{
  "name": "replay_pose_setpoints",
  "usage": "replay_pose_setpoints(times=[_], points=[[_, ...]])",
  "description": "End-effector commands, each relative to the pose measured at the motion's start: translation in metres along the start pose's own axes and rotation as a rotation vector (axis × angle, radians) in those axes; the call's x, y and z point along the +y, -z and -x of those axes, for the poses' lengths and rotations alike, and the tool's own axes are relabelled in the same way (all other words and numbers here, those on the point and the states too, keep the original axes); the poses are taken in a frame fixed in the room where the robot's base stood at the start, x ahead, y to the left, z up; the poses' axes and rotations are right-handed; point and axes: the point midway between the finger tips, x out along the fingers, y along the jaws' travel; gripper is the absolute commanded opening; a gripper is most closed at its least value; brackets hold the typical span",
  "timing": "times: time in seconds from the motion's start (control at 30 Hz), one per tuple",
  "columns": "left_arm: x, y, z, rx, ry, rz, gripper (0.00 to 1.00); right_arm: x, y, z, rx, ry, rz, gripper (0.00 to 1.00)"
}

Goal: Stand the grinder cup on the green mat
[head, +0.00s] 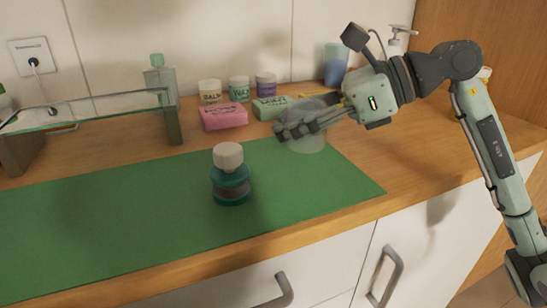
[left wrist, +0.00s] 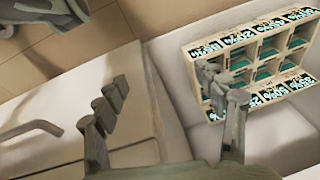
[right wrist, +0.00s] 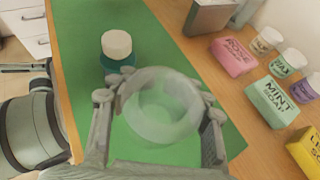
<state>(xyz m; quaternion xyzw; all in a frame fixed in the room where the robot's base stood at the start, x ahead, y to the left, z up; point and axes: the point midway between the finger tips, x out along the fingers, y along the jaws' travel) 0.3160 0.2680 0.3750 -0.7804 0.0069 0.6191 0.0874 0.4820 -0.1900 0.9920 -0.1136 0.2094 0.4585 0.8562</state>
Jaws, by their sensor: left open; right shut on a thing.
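The grinder cup (head: 308,141) is a clear, smoky, rounded cup. My right gripper (head: 283,131) is shut on it, and the fingers sit on both sides of it in the right wrist view (right wrist: 160,108). The cup looks roughly upright in the head view, over the right rear part of the green mat (head: 110,225); whether it touches the mat is hard to tell. A teal jar with a beige cap (head: 230,178) stands upright on the mat, left of the cup. My left gripper (left wrist: 172,100) is open and empty, away from the mat.
Behind the mat are a pink soap box (head: 223,117), a mint soap box (head: 271,108), several small jars and a blue cup (head: 335,64). A glass shelf (head: 90,112) stands at the left rear. The left wrist view shows a compartmented rack (left wrist: 255,65). The mat's front right is clear.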

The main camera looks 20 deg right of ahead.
Motion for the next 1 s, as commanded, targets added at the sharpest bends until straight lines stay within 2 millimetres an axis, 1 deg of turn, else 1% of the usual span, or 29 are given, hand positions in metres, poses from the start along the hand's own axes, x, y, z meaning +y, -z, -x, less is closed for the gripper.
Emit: replay_pose_setpoints(times=[0.03,0.13,0.3,0.43,0.8,1.0], points=[[0.0,0.005,0.003,0.01,0.0,0.002,0.71,0.001,0.006,-0.004,-0.002,-0.003,-0.003,0.08],[-0.001,0.01,0.007,0.02,0.0,0.003,0.71,0.0,0.013,-0.007,-0.002,0.0,0.0,0.08],[-0.001,0.008,0.007,0.013,0.001,0.003,0.71,0.001,0.035,-0.018,-0.002,-0.002,-0.004,0.08],[-0.001,0.008,0.007,0.011,0.002,0.004,0.71,0.001,0.047,-0.025,-0.003,0.0,-0.001,0.08],[-0.001,0.008,0.006,0.014,0.003,0.003,0.71,0.0,0.051,-0.026,-0.002,0.002,0.002,0.08],[-0.001,0.01,0.012,0.018,0.004,0.002,0.71,0.0,0.053,-0.027,-0.002,0.002,0.002,0.08]])
